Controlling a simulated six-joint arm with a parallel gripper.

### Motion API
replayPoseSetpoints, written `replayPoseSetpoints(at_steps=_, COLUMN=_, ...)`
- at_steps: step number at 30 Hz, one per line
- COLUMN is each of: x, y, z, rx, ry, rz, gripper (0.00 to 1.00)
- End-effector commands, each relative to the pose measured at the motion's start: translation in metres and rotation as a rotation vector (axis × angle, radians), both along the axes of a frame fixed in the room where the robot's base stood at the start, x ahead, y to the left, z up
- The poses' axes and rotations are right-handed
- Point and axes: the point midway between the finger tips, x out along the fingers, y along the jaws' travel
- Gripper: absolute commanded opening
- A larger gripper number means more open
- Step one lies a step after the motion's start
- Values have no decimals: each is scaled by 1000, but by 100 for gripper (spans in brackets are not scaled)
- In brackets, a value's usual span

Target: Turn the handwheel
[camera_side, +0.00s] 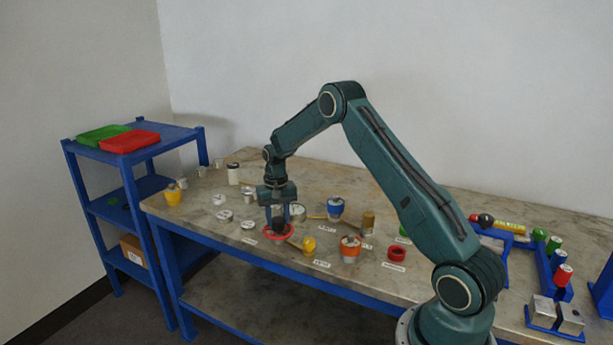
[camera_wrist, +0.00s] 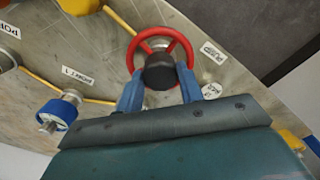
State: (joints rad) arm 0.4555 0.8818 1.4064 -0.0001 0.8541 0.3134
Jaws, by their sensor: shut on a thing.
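The red handwheel (camera_wrist: 182,44) is in the upper middle of the wrist view, with a dark hub (camera_wrist: 160,72) at its centre. In the side view the handwheel (camera_side: 267,233) lies low over the table, left of the middle. My gripper (camera_wrist: 162,88) has its two blue fingers on either side of the hub and is shut on the handwheel there. In the side view my gripper (camera_side: 279,214) points down onto the wheel from above and hides part of it. The exact finger contact is partly hidden.
An orange flanged vessel (camera_side: 349,250), a blue one (camera_side: 335,207) and a yellow knob (camera_side: 309,245) stand right of the wheel. Yellow pipes (camera_wrist: 120,22) run close to the wheel.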

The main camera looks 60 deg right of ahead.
Motion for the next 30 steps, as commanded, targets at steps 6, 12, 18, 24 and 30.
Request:
replayPoseSetpoints(at_steps=6, x=1, y=0, z=1, rx=-2, ry=-3, rz=-204, gripper=14)
replayPoseSetpoints(at_steps=12, x=1, y=0, z=1, rx=-1, ry=-3, rz=-367, gripper=14)
replayPoseSetpoints(at_steps=18, x=1, y=0, z=1, rx=-1, ry=-3, rz=-478, gripper=14)
replayPoseSetpoints(at_steps=24, x=1, y=0, z=2, rx=-2, ry=-4, rz=-531, gripper=14)
replayPoseSetpoints(at_steps=30, x=1, y=-1, z=2, rx=-2, ry=-4, rz=-543, gripper=14)
